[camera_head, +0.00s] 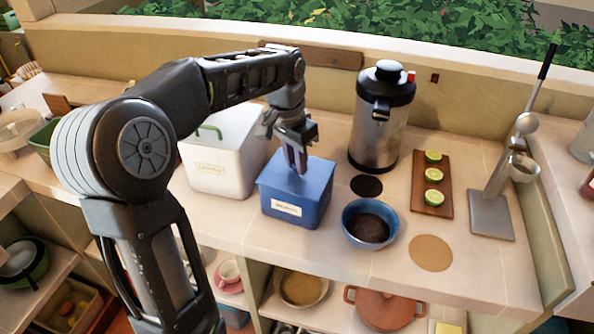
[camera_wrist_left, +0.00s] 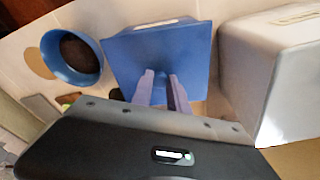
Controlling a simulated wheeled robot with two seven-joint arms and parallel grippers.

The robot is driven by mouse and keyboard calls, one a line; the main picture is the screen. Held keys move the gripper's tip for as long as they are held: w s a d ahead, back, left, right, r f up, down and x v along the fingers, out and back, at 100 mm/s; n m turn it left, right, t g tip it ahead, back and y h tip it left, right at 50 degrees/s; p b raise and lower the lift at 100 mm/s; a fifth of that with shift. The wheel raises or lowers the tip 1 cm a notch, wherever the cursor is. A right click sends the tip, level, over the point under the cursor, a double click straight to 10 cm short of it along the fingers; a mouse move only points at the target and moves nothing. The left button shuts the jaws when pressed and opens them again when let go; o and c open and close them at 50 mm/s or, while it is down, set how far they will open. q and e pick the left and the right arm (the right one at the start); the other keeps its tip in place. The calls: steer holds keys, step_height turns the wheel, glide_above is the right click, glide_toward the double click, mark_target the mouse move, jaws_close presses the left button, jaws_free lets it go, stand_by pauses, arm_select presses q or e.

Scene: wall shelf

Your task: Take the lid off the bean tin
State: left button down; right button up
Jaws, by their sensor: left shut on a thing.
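The bean tin (camera_head: 310,208) is a blue square box with a white label on its front, standing on the counter. Its blue lid (camera_head: 321,170) covers the top; I cannot tell whether there is a gap under it. My left gripper (camera_head: 301,172) points down over the middle of the lid and is shut on its handle, which the fingers hide. In the left wrist view the fingers (camera_wrist_left: 161,76) reach the blue top of the tin (camera_wrist_left: 185,50). My right gripper is not in view.
A white bin (camera_head: 213,170) with a green handle stands close left of the tin. A blue bowl (camera_head: 369,238) with dark contents is close at right. A steel urn (camera_head: 376,130) stands behind, and a board with lime halves (camera_head: 445,205) lies further right.

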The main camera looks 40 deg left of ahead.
arm_select(q)
steer(key=shift+r, duration=0.1)
step_height(320, 180, up, 10)
steer(key=shift+p, duration=0.35)
stand_by(0.7)
